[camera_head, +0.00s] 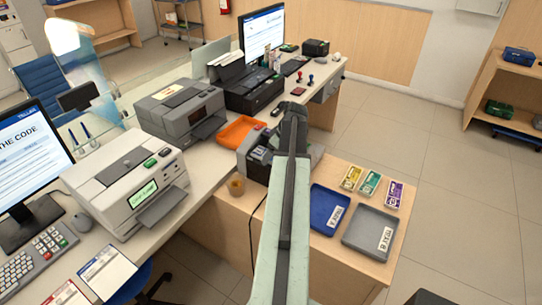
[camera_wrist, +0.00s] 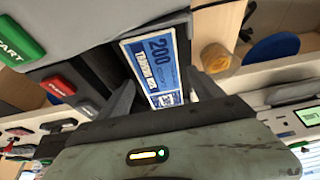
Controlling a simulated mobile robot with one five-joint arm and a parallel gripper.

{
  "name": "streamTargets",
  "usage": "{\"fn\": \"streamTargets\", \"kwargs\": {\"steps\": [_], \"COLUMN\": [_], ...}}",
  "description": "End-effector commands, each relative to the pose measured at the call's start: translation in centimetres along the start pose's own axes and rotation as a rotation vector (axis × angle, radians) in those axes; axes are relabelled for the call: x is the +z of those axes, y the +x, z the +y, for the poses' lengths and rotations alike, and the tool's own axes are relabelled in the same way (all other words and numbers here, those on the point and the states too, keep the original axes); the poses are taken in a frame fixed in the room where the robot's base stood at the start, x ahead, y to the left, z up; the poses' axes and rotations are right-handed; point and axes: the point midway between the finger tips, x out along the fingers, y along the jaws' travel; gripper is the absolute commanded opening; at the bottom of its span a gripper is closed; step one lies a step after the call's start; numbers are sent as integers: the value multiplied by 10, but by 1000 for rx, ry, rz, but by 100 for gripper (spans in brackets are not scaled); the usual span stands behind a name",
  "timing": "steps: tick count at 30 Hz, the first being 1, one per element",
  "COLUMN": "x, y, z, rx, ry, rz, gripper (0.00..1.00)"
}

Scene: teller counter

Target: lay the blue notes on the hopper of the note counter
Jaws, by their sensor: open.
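The blue notes (camera_wrist: 158,68), marked 200, lie in the dark recess at the top of the note counter (camera_wrist: 120,28) in the wrist view. My gripper (camera_wrist: 163,84) is open, with one finger on each side of the notes' near end. I cannot tell whether either finger touches them. In the head view the note counter (camera_head: 253,165) stands at the counter's right edge, partly behind my arm. My gripper (camera_head: 291,124) is over it there, and the blue notes are hidden.
A blue tray (camera_head: 318,222) and a grey tray (camera_head: 357,250) lie on the low cabinet, near yellow (camera_head: 351,177), green (camera_head: 370,182) and purple notes (camera_head: 394,193). A tan cup (camera_head: 236,185) and an orange tray (camera_head: 232,137) are close to the note counter.

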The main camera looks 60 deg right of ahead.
Motion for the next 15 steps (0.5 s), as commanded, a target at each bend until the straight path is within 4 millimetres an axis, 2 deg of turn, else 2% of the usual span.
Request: {"fn": "streamTargets", "kwargs": {"steps": [5,8,15], "x": [-3,-4,-5], "y": [-19,-39,-96], "z": [0,0,0], "rx": [0,0,0], "ry": [1,0,2], "rz": [0,0,0], "gripper": [75,75,75]}}
